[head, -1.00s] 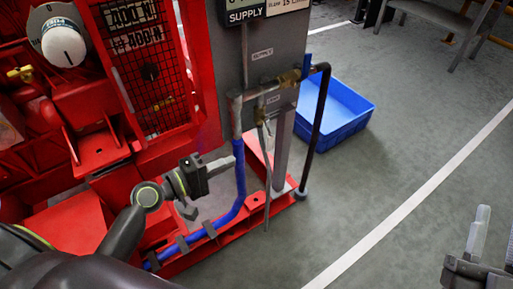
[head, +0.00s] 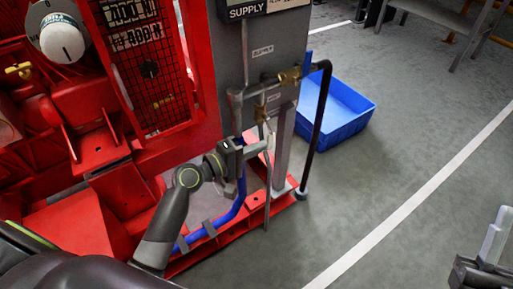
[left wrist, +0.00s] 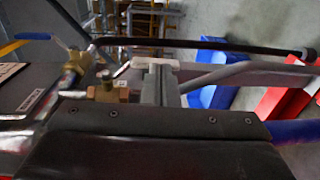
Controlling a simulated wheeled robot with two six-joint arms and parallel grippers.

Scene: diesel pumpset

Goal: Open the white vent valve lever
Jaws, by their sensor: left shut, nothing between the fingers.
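The brass vent valve (head: 261,113) sits low on the grey supply panel, under a small label. It also shows in the left wrist view (left wrist: 108,90). I cannot clearly make out its white lever; a pale piece by the fingertips in the wrist view may be the lever or the fingers themselves. My left gripper (head: 258,148) is just below and beside the vent valve, shut and empty. Its fingers show in the wrist view (left wrist: 158,78), right of the brass body. My right gripper (head: 490,248) is at the lower right edge, partly cut off, far from the valve.
A blue-handled brass valve (head: 289,76) is above the vent valve. A black pipe (head: 320,120) drops to the right. A blue hose (head: 238,200) runs below along the red base frame (head: 285,199). A blue crate (head: 337,112) stands behind.

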